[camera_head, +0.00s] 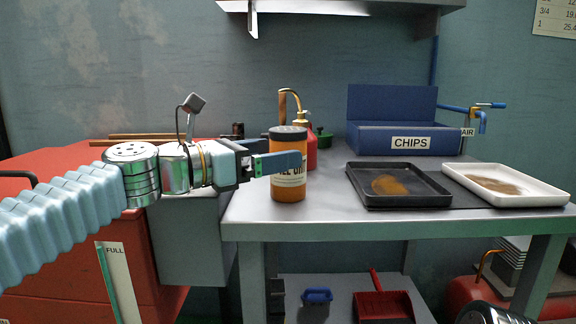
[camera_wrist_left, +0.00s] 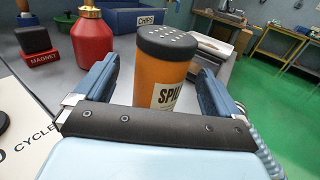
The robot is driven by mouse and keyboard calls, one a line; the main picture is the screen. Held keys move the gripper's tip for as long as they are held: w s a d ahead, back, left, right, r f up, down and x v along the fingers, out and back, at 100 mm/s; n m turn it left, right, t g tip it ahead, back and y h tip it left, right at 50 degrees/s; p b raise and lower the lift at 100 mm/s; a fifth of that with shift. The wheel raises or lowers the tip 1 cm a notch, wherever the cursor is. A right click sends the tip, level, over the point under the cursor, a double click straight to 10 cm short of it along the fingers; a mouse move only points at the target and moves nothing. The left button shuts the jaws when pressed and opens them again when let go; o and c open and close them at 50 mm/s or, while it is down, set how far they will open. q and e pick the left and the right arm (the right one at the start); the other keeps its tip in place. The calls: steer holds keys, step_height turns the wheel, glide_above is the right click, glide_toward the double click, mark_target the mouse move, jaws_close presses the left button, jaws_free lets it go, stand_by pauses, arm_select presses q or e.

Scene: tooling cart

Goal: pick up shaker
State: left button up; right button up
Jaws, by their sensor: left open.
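The shaker (camera_head: 287,190) is an orange cylinder with a dark lid and a pale label, upright near the left end of the grey bench. In the left wrist view the shaker (camera_wrist_left: 163,75) shows its perforated lid and part of the label. My left gripper (camera_head: 282,163) comes in level from the left at the shaker's upper half. Its blue fingers are open, one on each side of the shaker. In the left wrist view gaps show between the fingers (camera_wrist_left: 157,88) and the shaker. One finger hides part of the label in the head view. My right gripper is not seen.
A red oil can (camera_head: 308,150) stands close behind the shaker. A black tray (camera_head: 398,200) and a white tray (camera_head: 540,196) lie to the right, with a blue CHIPS bin (camera_head: 365,138) behind. A red cabinet (camera_head: 60,240) is left. Bare bench lies between shaker and black tray.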

mark_target(295, 145)
arm_select(q)
steer(key=x, duration=0.5)
steer(key=shift+d+r, duration=0.15)
steer(key=shift+r, duration=0.1)
steer(key=c, duration=1.1)
steer(key=shift+c, duration=0.9)
steer(key=shift+r, duration=0.15)
